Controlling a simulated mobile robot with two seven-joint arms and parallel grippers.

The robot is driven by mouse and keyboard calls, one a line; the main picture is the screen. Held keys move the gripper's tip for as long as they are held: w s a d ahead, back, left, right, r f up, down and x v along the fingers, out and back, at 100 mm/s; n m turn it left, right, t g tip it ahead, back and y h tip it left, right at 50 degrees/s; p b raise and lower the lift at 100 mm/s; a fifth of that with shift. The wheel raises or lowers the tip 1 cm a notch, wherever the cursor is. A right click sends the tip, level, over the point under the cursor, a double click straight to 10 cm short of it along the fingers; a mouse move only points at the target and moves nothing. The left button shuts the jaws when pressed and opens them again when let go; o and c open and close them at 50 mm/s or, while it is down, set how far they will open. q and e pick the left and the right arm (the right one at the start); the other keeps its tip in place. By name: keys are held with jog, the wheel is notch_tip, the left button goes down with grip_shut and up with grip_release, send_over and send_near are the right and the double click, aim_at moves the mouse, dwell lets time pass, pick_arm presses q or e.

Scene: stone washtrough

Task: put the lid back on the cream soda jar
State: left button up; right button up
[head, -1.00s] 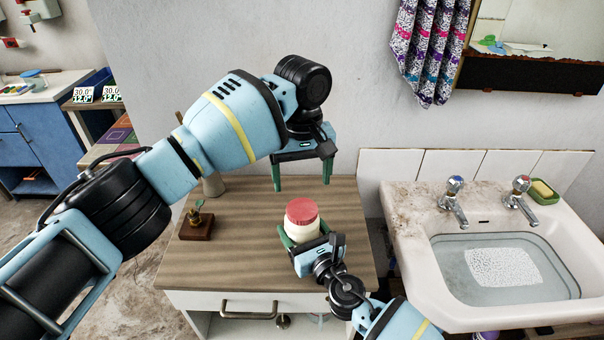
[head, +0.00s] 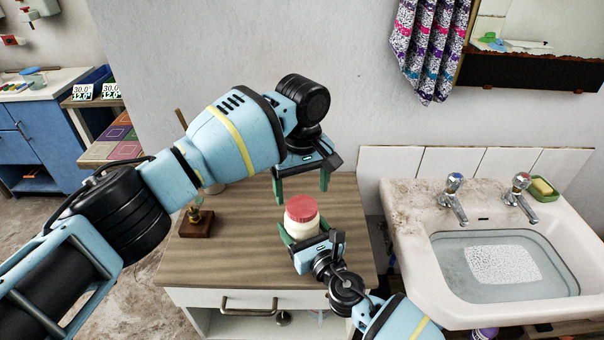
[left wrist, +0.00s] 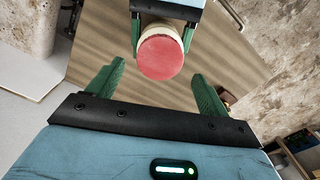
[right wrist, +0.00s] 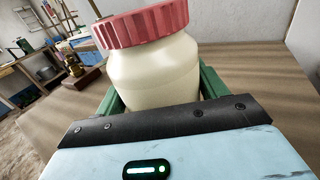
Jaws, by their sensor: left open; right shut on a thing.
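A cream-coloured jar (head: 301,229) stands on the wooden cabinet top. A red ribbed lid (head: 300,208) sits on its mouth; in the right wrist view the lid (right wrist: 140,24) looks level with the jar (right wrist: 155,75), with no visible gap. My right gripper (head: 303,233) is shut around the jar's body from the front. My left gripper (head: 301,190) is open and empty, fingers pointing down, behind and above the jar. In the left wrist view the lid (left wrist: 160,58) shows beyond the left fingertips, apart from them.
The wooden cabinet top (head: 220,262) is mostly clear. A small brass object on a wooden base (head: 197,226) stands at its left. A tall pale item behind it is partly hidden by my left arm. A sink with water (head: 500,265) stands to the right; the wall is close behind.

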aim_at(302, 206)
pick_arm(q)
jog(key=shift+f, duration=2.15)
pick_arm(e)
jog(key=shift+f, duration=0.1)
pick_arm(q)
jog(key=c, duration=1)
jog(key=m, duration=0.4)
jog(key=shift+m, duration=0.4)
jog(key=m, duration=0.4)
jog(key=shift+m, duration=0.3)
jog(key=m, duration=0.4)
jog(key=shift+m, duration=0.3)
jog(key=m, duration=0.4)
jog(key=o, duration=1.2)
jog(key=shift+r, duration=0.1)
